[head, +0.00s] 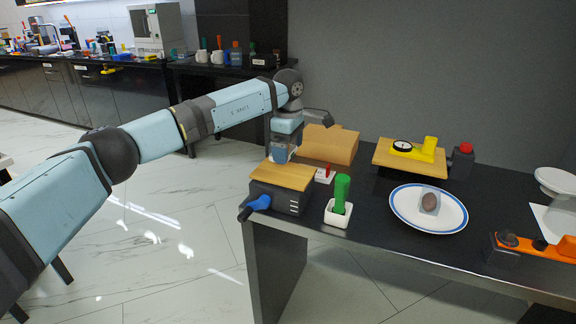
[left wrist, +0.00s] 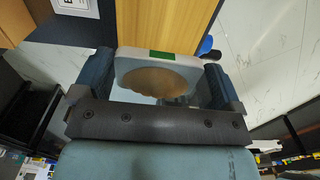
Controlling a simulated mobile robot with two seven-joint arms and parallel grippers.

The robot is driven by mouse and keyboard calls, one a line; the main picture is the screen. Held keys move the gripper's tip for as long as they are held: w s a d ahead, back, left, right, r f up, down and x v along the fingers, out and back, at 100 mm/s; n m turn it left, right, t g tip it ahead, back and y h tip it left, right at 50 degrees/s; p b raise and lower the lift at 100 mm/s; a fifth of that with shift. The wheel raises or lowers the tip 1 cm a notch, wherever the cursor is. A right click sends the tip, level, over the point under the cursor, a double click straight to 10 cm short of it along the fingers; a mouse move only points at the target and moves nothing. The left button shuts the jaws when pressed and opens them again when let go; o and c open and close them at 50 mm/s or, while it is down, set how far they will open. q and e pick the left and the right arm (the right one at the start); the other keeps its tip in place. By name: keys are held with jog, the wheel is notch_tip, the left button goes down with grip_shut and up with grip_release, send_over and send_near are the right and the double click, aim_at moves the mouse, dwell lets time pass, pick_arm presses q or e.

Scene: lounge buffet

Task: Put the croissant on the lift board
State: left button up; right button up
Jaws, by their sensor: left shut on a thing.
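My left gripper (head: 281,156) hangs pointing down over the near left board. In the left wrist view, its fingers (left wrist: 158,85) are shut on a white block with a green patch and a tan rounded part, which looks like the croissant (left wrist: 158,82). In the head view, I cannot make out the held piece. The wooden board (head: 283,176) on a dark box with a blue handle looks like the lift board; its wood also shows in the left wrist view (left wrist: 165,22). I cannot tell whether the held piece touches it. My right gripper is not in view.
A green-handled tool (head: 341,191) in a white holder stands right of the board. A wooden box (head: 330,145) is behind it. A blue-rimmed plate (head: 405,215) holds a brown item. A yellow scale (head: 418,149) sits on another board. Bare counter (head: 375,225) lies before the plate.

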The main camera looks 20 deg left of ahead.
aim_at(288, 172)
pick_arm(q)
jog(key=shift+f+b, duration=0.3)
jog(key=shift+f, duration=2.05)
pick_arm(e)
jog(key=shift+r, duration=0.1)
pick_arm(q)
jog(key=shift+f, duration=0.1)
jog(key=o, duration=0.6)
jog(key=shift+f, duration=0.1)
notch_tip(288, 172, up, 12)
jog(key=shift+r+p, duration=0.25)
jog(key=shift+p, duration=0.6)
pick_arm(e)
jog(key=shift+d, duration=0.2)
